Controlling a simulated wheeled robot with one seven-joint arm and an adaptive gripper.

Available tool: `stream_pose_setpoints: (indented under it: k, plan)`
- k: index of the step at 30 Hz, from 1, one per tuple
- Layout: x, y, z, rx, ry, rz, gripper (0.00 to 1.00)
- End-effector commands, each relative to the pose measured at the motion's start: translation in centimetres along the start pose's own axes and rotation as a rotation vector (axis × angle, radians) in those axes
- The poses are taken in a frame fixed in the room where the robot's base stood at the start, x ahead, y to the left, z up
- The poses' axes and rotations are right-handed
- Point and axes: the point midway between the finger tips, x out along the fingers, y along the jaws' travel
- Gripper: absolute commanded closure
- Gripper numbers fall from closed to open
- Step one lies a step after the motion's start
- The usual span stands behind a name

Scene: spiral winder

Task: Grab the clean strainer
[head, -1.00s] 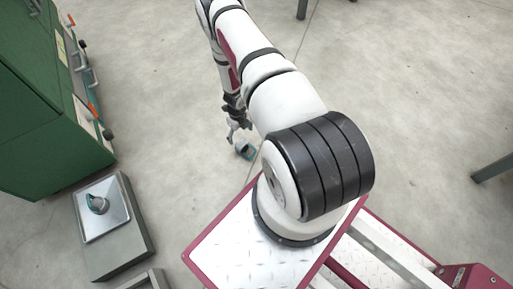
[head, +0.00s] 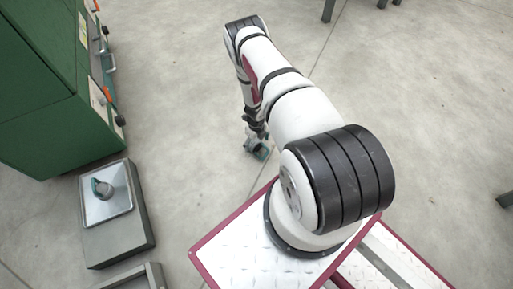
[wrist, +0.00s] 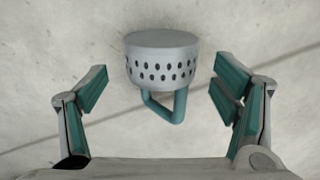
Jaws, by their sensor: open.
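I cannot tell whether this strainer rests on the floor. A second teal and grey strainer (head: 103,188) stands on a metal tray at the left. No view shows clearly which one is clean.
The metal tray (head: 112,213) lies on a low grey block (head: 125,243) at the left. A green cabinet (head: 40,110) with handles stands behind it. Bare concrete floor (head: 190,120) lies between the cabinet and my arm.

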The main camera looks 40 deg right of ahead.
Motion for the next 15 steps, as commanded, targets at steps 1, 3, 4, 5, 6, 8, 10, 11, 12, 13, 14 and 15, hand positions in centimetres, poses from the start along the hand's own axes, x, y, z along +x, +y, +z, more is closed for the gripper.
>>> stream_pose_setpoints:
  k: [1, 3, 4, 5, 6, 8, 10, 11, 12, 13, 14, 15]
  plan:
    - [1.1, 0.0, -0.1, -0.002, 0.000, 0.000, 0.19]
    - [2.1, -0.1, -0.1, -0.002, 0.001, 0.000, 0.19]
    - [2.5, -0.1, -0.1, -0.002, 0.001, -0.001, 0.19]
    - [2.8, -0.1, -0.1, -0.002, 0.000, -0.001, 0.19]
    - [3.1, -0.1, 0.0, -0.001, 0.000, -0.001, 0.19]
    - [3.3, -0.1, -0.1, 0.000, 0.000, -0.001, 0.19]
    - [3.3, -0.1, 0.0, 0.000, 0.000, -0.001, 0.19]
    - [3.3, -0.1, 0.0, 0.000, 0.000, -0.001, 0.19]
    - [3.2, -0.1, 0.0, 0.000, 0.000, -0.001, 0.19]
    - [3.2, -0.1, 0.0, 0.000, 0.000, -0.001, 0.19]
    - [3.2, -0.1, 0.0, 0.000, 0.000, -0.001, 0.19]
    - [3.2, -0.1, 0.0, 0.000, 0.000, -0.001, 0.25]
